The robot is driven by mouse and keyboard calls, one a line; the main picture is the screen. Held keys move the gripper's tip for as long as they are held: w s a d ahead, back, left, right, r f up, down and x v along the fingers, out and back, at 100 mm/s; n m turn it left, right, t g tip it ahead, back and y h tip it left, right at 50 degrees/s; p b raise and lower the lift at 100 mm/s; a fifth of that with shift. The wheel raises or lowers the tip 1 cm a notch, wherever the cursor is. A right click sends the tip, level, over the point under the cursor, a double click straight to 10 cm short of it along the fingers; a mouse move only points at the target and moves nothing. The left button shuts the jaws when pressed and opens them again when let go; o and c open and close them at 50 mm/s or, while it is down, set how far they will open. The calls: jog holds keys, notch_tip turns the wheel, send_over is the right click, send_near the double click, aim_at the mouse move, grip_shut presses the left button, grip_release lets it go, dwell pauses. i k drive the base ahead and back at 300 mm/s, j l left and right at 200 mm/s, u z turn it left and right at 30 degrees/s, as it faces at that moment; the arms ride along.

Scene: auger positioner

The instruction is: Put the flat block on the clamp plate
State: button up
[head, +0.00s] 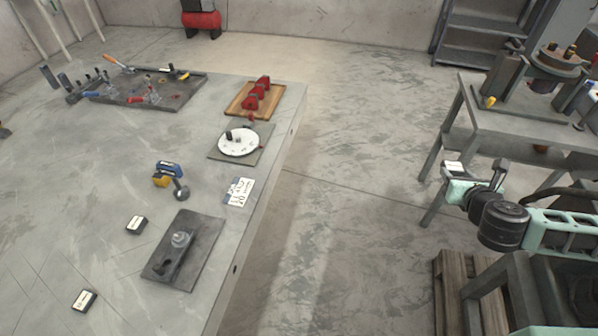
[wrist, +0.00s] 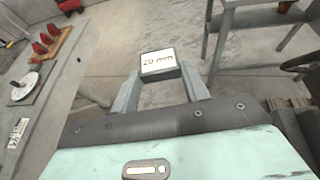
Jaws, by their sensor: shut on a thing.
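My gripper (wrist: 165,84) is shut on a small dark block (wrist: 158,72) with a white top label reading "20 mm". In the head view my gripper (head: 476,176) holds this block (head: 453,167) at the right, over open floor and well away from the left bench. The dark plate with a stud and clamp piece (head: 205,250), seemingly the clamp plate, lies near the front of that bench. Two similar white-labelled blocks, one (head: 136,224) left of the plate and one (head: 84,299) nearer the front, lie on the bench; their labels are too small to read.
The bench (head: 130,180) also bears a blue and yellow tool (head: 167,175), a printed card (head: 239,191), a white dial (head: 238,141), red blocks on a wooden board (head: 255,98) and a tool tray (head: 140,86). A second table (head: 490,125) stands at right, with a pallet (head: 455,290) below.

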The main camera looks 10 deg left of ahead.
aim_at(196, 225)
jog(key=i, duration=1.7)
jog(key=i+u, duration=0.2)
jog(key=i, duration=0.2)
jog(key=i+l+u, duration=0.2)
jog(key=i, duration=0.15)
jog(key=i+l+u, duration=0.15)
jog(key=i, duration=0.25)
